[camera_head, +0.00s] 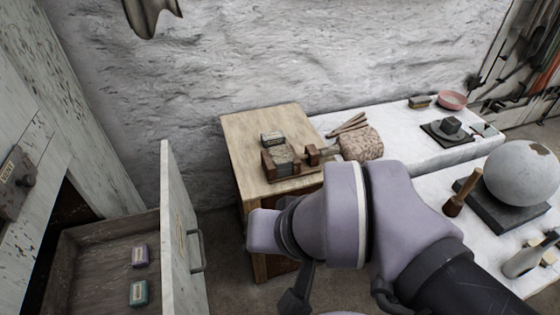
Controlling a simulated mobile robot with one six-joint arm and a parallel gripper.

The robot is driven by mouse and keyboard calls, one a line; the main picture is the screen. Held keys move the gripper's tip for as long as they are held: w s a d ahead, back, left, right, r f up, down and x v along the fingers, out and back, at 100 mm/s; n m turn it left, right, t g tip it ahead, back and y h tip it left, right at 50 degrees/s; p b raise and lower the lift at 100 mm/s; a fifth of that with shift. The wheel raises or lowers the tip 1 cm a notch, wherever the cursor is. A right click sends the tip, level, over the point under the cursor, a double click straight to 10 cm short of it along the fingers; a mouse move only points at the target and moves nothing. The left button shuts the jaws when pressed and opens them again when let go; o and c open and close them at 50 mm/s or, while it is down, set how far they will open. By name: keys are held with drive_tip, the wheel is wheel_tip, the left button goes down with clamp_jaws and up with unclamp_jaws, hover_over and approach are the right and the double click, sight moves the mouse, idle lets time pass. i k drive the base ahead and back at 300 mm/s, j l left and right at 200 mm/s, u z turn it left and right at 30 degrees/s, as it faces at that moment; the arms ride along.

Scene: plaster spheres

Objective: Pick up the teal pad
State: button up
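The teal pad (138,293) is a small block with a pale label on its top. It lies in the open drawer (80,240) at the lower left, near the drawer's front panel. A similar purple pad (140,257) lies just behind it, apart from it. My arm crosses the lower middle and right of the view, well to the right of the drawer. Dark parts that seem to belong to my gripper (338,298) show below my wrist at the bottom edge. Its fingertips are mostly hidden or cut off, so its opening is unclear.
The drawer's tall front panel (180,240) with a handle stands between the pads and my arm. A wooden table (250,135) behind bears a vise-like block and a small pad. White benches at right hold a grey sphere (522,172), a mallet (462,192) and a pink bowl (452,100).

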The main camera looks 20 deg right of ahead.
sight(139, 293)
drive_tip(key=u, duration=1.3)
drive_tip(key=i+l+u, duration=0.1)
drive_tip(key=i+l, duration=0.15)
drive_tip(key=i+l+u, duration=0.15)
drive_tip(key=l, duration=0.35)
drive_tip(key=i+l+u, duration=0.1)
drive_tip(key=i+l, duration=0.15)
drive_tip(key=l, duration=0.1)
